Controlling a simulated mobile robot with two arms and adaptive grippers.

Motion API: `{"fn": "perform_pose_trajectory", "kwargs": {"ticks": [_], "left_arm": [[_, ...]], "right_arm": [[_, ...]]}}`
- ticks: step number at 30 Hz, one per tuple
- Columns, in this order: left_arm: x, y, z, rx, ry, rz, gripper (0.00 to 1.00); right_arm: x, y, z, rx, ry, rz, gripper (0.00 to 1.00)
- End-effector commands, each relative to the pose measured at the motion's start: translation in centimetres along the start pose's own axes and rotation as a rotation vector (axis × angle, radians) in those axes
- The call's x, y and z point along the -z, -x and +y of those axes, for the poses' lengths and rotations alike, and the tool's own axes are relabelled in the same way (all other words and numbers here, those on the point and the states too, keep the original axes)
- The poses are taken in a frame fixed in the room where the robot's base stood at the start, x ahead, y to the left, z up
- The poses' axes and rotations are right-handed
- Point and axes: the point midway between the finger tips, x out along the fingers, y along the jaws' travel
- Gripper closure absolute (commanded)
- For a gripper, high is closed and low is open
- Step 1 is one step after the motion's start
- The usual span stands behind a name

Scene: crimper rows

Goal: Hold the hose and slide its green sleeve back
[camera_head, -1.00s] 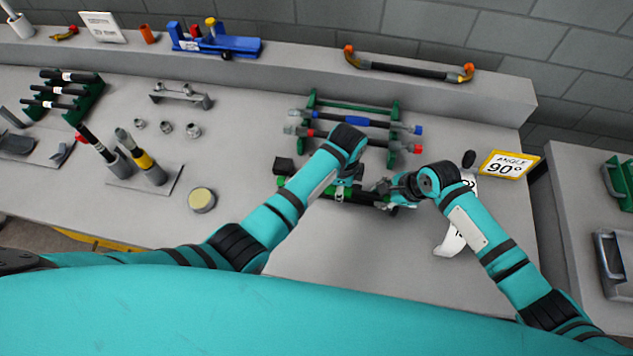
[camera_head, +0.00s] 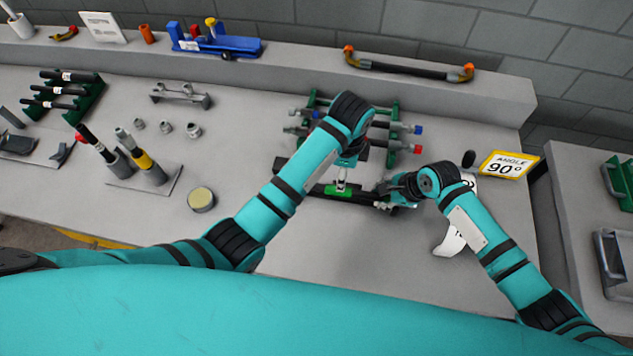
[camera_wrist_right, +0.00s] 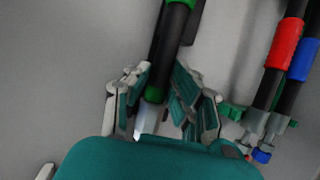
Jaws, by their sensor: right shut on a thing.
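The black hose (camera_head: 318,188) lies across the front of the bench, with a green sleeve (camera_head: 342,194) around its middle. In the right wrist view the hose (camera_wrist_right: 170,45) shows a green band (camera_wrist_right: 155,94) beside its pale metal end. My right gripper (camera_head: 386,191) is shut on the hose near its right end; its pads (camera_wrist_right: 160,92) flank that end in the wrist view. My left gripper (camera_head: 342,178) is above the green sleeve, mostly hidden behind its own wrist. I cannot tell whether its fingers touch the sleeve or are open.
Behind, a green rack (camera_head: 393,152) holds hoses with red and blue sleeves, partly covered by my left arm. A yellow "ANGLE 90°" sign (camera_head: 503,165) stands to the right. A round tin (camera_head: 201,198) and a holder with tools (camera_head: 150,180) stand left.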

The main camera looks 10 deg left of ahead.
Motion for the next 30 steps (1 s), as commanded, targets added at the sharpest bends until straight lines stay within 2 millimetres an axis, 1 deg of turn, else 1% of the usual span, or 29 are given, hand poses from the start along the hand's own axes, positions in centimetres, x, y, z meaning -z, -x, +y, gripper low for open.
{"fn": "perform_pose_trajectory", "kwargs": {"ticks": [1, 3, 6, 10, 16, 17, 21, 23, 30], "left_arm": [[0.0, 0.9, -0.1, 0.005, -0.001, 0.0, 0.47], [0.0, 1.9, -0.1, 0.004, 0.0, 0.0, 0.47], [0.0, 2.7, -0.1, 0.002, 0.001, 0.0, 0.47], [0.0, 3.2, 0.0, 0.001, 0.001, 0.0, 0.47], [0.0, 3.2, 0.0, 0.001, 0.0, 0.0, 0.47], [0.0, 3.2, 0.0, 0.001, 0.0, 0.0, 0.47], [0.0, 3.2, 0.0, 0.001, 0.0, 0.0, 0.47], [0.0, 3.2, 0.0, 0.001, 0.0, 0.0, 0.47], [0.0, 3.2, 0.0, 0.001, 0.0, 0.0, 0.47]], "right_arm": [[0.0, -0.1, 0.1, -0.002, 0.001, 0.001, 1.0], [0.0, -0.1, 0.1, -0.002, 0.001, 0.001, 1.0], [0.0, -0.1, 0.1, -0.002, 0.001, 0.001, 1.0], [0.0, -0.1, 0.1, -0.002, 0.001, 0.001, 1.0], [0.1, -0.1, 0.1, -0.002, 0.001, 0.001, 1.0], [0.1, -0.1, 0.1, -0.002, 0.001, 0.001, 0.78], [0.1, 0.0, 0.1, -0.002, 0.001, 0.001, 0.59], [0.0, 0.0, 0.1, -0.001, 0.001, 0.001, 0.52], [0.0, 0.0, 0.0, 0.0, 0.0, 0.001, 0.52]]}}
